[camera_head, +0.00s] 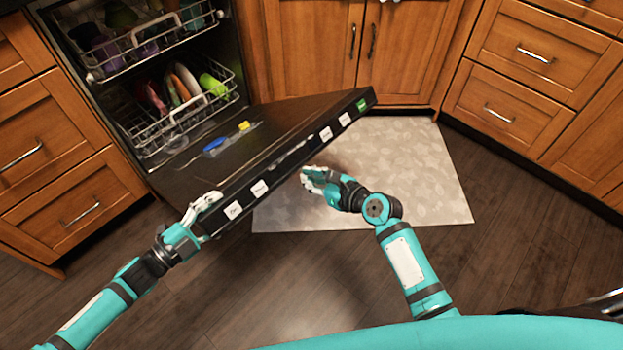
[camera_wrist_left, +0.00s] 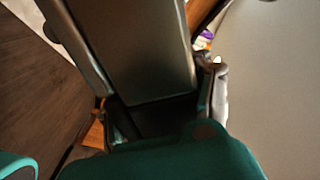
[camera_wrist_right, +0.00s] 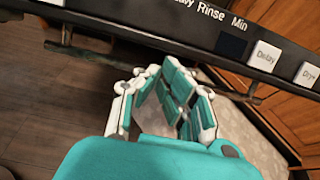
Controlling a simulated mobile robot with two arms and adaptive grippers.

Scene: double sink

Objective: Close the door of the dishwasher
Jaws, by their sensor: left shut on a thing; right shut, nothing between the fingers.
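The dishwasher door (camera_head: 240,140) is open and lowered, its dark inner face up. Its front edge carries white labels and a green one. My left gripper (camera_head: 208,208) is at the left end of that edge and shut on the door; the left wrist view shows the dark door panel (camera_wrist_left: 140,45) between its fingers. My right gripper (camera_head: 312,180) is below the middle of the edge, shut and empty. The right wrist view shows its fingers (camera_wrist_right: 168,92) folded together under the labelled control strip (camera_wrist_right: 225,45).
The lower rack (camera_head: 180,110) with colourful dishes and the upper rack (camera_head: 130,45) sit inside the dishwasher. Wooden cabinets stand on both sides. A light patterned mat (camera_head: 415,180) lies on the dark wooden floor under and right of the door.

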